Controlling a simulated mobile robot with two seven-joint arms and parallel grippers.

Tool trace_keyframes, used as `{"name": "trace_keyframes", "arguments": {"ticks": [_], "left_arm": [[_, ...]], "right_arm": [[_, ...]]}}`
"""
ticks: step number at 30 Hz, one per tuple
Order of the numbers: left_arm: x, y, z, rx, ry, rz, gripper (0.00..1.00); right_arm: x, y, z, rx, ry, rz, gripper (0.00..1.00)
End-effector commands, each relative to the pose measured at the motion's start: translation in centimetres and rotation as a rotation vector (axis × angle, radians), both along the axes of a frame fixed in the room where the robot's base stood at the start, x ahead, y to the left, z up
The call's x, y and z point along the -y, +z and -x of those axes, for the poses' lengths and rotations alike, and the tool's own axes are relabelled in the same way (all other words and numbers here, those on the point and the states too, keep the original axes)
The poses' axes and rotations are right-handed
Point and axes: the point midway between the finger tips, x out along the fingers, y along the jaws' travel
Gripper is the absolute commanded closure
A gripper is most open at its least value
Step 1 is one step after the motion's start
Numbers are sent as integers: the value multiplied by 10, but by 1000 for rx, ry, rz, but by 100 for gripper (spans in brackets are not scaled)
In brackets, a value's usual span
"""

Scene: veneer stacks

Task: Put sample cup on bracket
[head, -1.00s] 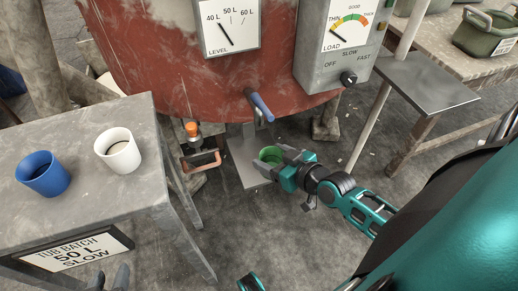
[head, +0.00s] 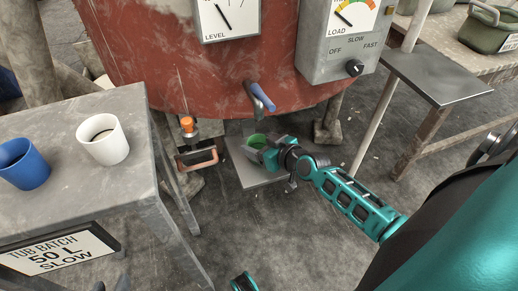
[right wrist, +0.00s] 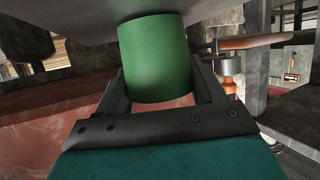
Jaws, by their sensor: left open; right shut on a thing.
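The green sample cup (head: 256,140) is held in my right gripper (head: 262,151), over the grey metal bracket plate (head: 262,178) below the blue-handled tap (head: 261,97). In the right wrist view the green cup (right wrist: 157,55) sits between the two fingers (right wrist: 160,95), its far end against or very near the grey plate (right wrist: 80,12). I cannot tell whether they touch.
A grey table (head: 90,185) at left carries a blue cup (head: 22,165) and a white cup (head: 103,140). An orange-knobbed valve (head: 188,127) with a copper-coloured handle is left of the bracket. The red tub (head: 190,75) stands behind. A steel shelf (head: 440,80) is at right.

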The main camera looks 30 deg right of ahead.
Motion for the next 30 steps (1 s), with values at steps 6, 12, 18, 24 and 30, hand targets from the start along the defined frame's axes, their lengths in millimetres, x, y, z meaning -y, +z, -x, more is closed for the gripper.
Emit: {"name": "trace_keyframes", "arguments": {"ticks": [6,12,18,24,30], "left_arm": [[2,7,-5,16,-3,4,57],[3,5,-5,16,-4,4,57],[3,5,-4,15,-5,4,57],[3,4,-4,15,-5,4,57],[3,8,-3,13,-4,3,57]], "right_arm": [[0,0,0,0,0,0,66],[0,-4,0,0,0,0,30],[0,-3,0,-1,0,0,11],[0,-3,0,-1,0,0,6],[1,2,3,-2,0,0,6]]}}
